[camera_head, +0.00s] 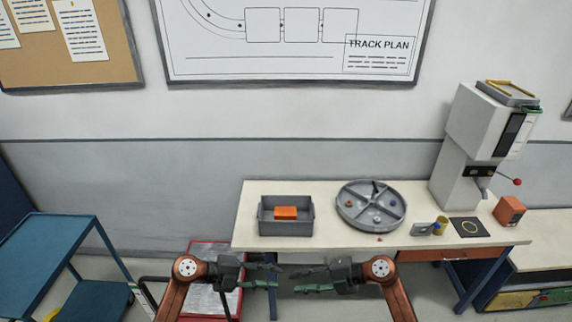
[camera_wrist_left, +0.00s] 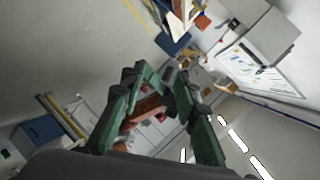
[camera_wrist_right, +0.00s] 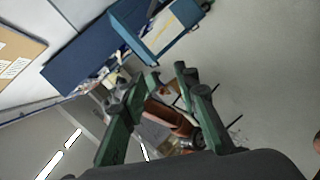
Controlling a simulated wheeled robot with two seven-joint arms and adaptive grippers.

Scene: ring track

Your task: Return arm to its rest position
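My left gripper (camera_head: 274,275) hangs in front of the table (camera_head: 330,245), low in the head view, with its two fingers apart and nothing between them. My right gripper (camera_head: 297,279) is at about the same height just to its right, also open and empty. The two grippers point toward each other with a small gap. In the left wrist view, the green fingers (camera_wrist_left: 163,76) stand apart, with my other arm behind them. The right wrist view likewise shows parted fingers (camera_wrist_right: 160,80). Neither gripper touches the table or anything on it.
On the table are a grey bin (camera_head: 270,228) with an orange block (camera_head: 286,213), a round divided tray (camera_head: 352,217), a white machine (camera_head: 468,140), a black mat (camera_head: 456,232) and an orange box (camera_head: 509,210). A blue cart (camera_head: 50,242) stands left.

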